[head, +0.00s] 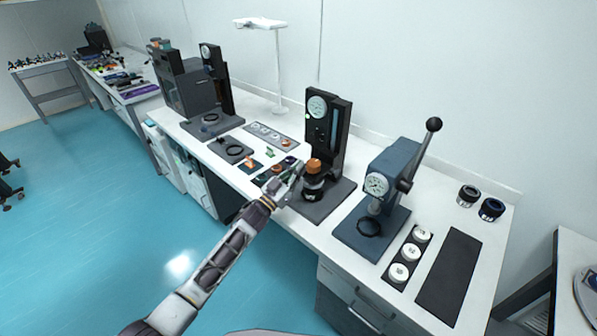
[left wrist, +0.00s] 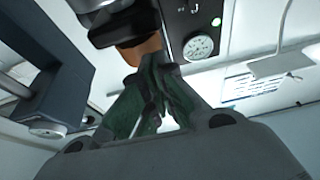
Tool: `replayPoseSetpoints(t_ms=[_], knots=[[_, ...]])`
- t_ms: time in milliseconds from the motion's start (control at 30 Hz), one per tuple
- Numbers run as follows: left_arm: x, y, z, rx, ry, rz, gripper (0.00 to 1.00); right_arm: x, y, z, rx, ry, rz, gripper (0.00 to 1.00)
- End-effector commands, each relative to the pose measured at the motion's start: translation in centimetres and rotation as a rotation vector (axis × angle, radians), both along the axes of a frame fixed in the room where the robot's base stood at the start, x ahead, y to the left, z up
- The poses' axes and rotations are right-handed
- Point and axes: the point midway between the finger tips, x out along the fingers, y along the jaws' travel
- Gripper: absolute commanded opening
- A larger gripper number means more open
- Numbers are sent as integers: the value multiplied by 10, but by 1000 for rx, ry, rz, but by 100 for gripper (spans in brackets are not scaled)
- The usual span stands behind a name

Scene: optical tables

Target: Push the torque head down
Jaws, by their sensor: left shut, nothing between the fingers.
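The black torque station (head: 342,125) stands on the bench, with a round white dial (head: 317,106) and a green light. At its front is an orange-brown cylindrical part (head: 313,166) above a dark round piece (head: 313,184); which of these is the torque head I cannot tell for certain. My left gripper (head: 293,176) is shut and empty, just left of this stack. In the left wrist view its closed green fingertips (left wrist: 150,75) are close to the orange-brown part (left wrist: 142,50); contact cannot be told. The station's dial (left wrist: 199,47) also shows there. My right gripper is not in view.
A blue lever press (head: 390,180) stands right of the station. A tray of white round parts (head: 410,254) and a dark mat (head: 449,275) lie farther right. Small trays with orange and green parts lie left of my gripper. Another black station (head: 215,75) stands farther back.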

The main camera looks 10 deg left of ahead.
Motion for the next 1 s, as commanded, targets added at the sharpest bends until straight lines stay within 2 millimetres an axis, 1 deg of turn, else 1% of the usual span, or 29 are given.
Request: replayPoseSetpoints(t_ms=[33,267,433,1000], knots=[[1,0,7,1,-1,0,0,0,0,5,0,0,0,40],[4,0,22,-1,-1,1,0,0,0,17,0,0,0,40],[-10,10,12,0,0,2,0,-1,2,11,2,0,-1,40],[-57,44,-7,-1,-1,1,0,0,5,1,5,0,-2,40]])
